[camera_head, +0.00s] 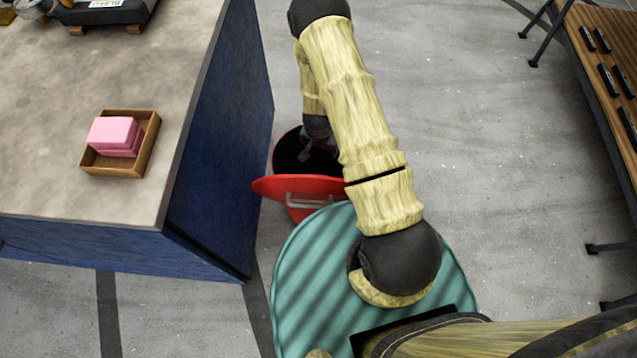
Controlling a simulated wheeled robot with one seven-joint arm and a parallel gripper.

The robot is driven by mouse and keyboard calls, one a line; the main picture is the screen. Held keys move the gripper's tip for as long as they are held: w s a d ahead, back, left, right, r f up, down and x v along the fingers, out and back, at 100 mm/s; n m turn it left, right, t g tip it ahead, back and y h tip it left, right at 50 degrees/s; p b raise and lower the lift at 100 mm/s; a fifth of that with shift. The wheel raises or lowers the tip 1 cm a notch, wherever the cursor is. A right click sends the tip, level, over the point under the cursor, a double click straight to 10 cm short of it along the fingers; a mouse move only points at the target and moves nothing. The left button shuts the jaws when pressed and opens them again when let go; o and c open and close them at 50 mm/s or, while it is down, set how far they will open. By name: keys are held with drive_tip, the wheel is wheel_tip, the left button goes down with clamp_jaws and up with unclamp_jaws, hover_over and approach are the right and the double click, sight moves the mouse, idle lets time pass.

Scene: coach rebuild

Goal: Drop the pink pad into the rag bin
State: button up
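Pink pads (115,135) sit in a small wooden tray (148,145) on the bench at the left; they look like a stack of two. The rag bin (279,160) is red and round with a dark inside, on the floor right of the bench. Its red lid (300,187), with a metal handle, stands raised at the near side, so the mouth is open. My gripper (306,155) is over or inside the bin's mouth, partly behind my own arm. Its fingers are small and dark against the bin, and I cannot tell whether they hold anything.
The bench (60,80) has a grey top and blue sides close to the bin's left. A dark case (110,12) stands at its back. A slatted wooden table (590,60) with several dark items is at the right. Grey floor between is clear.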

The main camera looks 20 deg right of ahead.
drive_tip(key=shift+r, duration=0.1)
wheel_tip(320, 180, up, 17)
drive_tip(key=s+a+p, duration=0.1)
drive_tip(key=s+p, duration=0.1)
drive_tip(key=p, duration=0.1)
drive_tip(key=shift+a, duration=0.2)
drive_tip(key=shift+s, duration=0.1)
idle(0.7)
drive_tip(key=s+d+r+n+t+y, duration=0.1)
drive_tip(key=s+r+n, duration=0.2)
drive_tip(key=s+r, duration=0.55)
drive_tip(key=s+d+r+n, duration=0.1)
drive_tip(key=s+r+n, duration=0.25)
drive_tip(key=r, duration=0.95)
drive_tip(key=w+p+v, duration=0.2)
drive_tip(key=p+v, duration=0.7)
drive_tip(key=w+r+p+v, duration=0.1)
drive_tip(key=w+p+v, duration=0.1)
drive_tip(key=p+v, duration=0.6)
drive_tip(key=shift+a+r+p, duration=0.2)
drive_tip(key=shift+r+p, duration=0.15)
drive_tip(key=shift+p, duration=0.7)
